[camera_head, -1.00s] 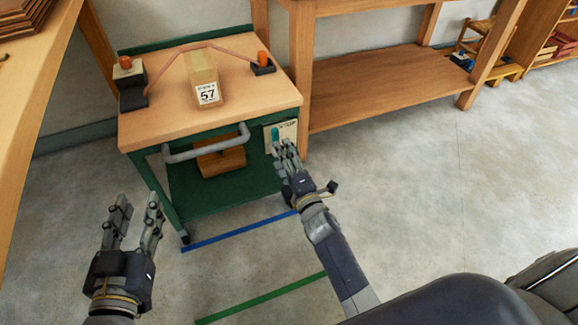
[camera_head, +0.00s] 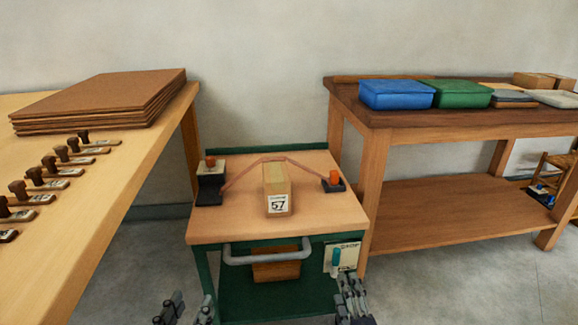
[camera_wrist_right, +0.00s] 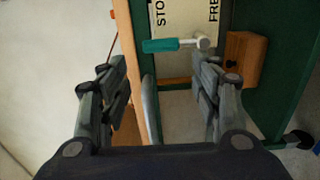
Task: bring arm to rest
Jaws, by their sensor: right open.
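My right gripper (camera_head: 352,296) is at the lower edge of the head view, in front of the right side of a green cart (camera_head: 204,275). In the right wrist view my right gripper (camera_wrist_right: 160,88) is open and empty. A teal-handled lever (camera_wrist_right: 172,45) on a plate marked STO and FRE lies ahead of its fingers, apart from them. The lever also shows in the head view (camera_head: 335,259), just above the fingers. My left gripper (camera_head: 188,308) shows only its fingertips at the bottom; they stand apart with nothing visible between them.
The cart carries a block marked 57 (camera_head: 277,190) and two dark holders with orange knobs and a cord. A left table (camera_head: 110,215) holds brown sheets and several stamps. A right bench (camera_head: 420,122) holds a blue bin (camera_head: 396,95) and a green bin (camera_head: 462,94).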

